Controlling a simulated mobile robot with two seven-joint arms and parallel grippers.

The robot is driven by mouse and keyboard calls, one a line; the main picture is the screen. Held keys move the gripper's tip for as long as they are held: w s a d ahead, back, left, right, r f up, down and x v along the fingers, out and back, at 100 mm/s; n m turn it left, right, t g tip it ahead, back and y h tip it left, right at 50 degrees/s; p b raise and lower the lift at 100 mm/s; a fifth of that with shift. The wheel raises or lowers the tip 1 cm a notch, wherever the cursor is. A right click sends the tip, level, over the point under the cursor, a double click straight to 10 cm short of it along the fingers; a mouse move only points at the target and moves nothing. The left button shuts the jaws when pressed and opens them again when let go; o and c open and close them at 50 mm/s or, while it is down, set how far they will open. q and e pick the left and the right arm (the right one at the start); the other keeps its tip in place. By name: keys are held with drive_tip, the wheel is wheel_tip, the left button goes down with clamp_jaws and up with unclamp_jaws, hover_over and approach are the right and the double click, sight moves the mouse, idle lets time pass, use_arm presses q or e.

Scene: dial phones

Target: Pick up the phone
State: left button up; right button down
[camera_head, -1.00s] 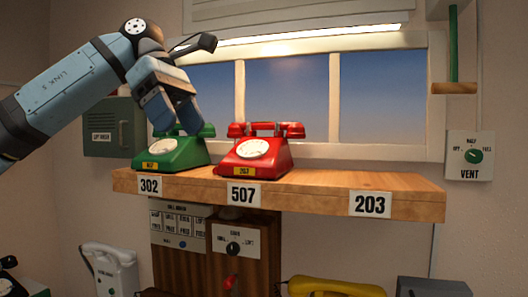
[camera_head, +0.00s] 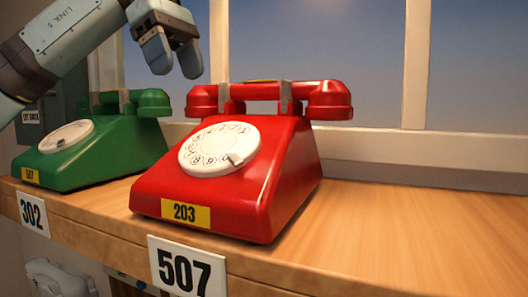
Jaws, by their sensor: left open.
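A red dial phone (camera_head: 285,190) stands on the wooden shelf, its handset (camera_head: 268,93) resting in its cradle. Its yellow label reads 203, and it sits behind the shelf tag 507 (camera_head: 187,271). A green dial phone (camera_head: 112,155) with a yellow label reading 507 stands to its left, behind the shelf tag 302 (camera_head: 33,213), handset in place. My left gripper (camera_head: 177,62) is open and empty, its fingers pointing down, above and between the two phones, near the left end of the red handset and apart from it. My right gripper is out of view.
The wooden shelf (camera_head: 430,235) is bare to the right of the red phone. A window with a white frame (camera_head: 417,65) rises behind the shelf. A white object (camera_head: 60,278) shows below the shelf at the lower left.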

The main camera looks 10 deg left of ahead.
sight(259, 84)
use_arm(q)
drive_tip(key=s+d, duration=0.2)
drive_tip(key=d+r+p, duration=0.1)
drive_tip(key=d, duration=0.1)
drive_tip(key=shift+s, duration=0.4)
drive_tip(key=d, duration=0.2)
drive_tip(key=d+p, duration=0.1)
drive_tip(key=d, duration=0.2)
drive_tip(key=shift+s+d+f, duration=0.1)
drive_tip(key=shift+f, duration=0.1)
drive_tip(key=shift+d, duration=0.4)
drive_tip(key=shift+s+d+p, duration=0.25)
drive_tip(key=shift+d+p, duration=0.05)
drive_tip(key=shift+d, duration=0.1)
drive_tip(key=d+f, duration=0.1)
drive_tip(key=d+f+p, duration=0.1)
drive_tip(key=f, duration=0.1)
drive_tip(key=shift+s+d+f, duration=0.15)
drive_tip(key=shift+d+f, duration=0.15)
drive_tip(key=shift+d, duration=0.05)
drive_tip(key=shift+d+f, duration=0.1)
drive_tip(key=shift+f, duration=0.45)
drive_tip(key=shift+s, duration=0.1)
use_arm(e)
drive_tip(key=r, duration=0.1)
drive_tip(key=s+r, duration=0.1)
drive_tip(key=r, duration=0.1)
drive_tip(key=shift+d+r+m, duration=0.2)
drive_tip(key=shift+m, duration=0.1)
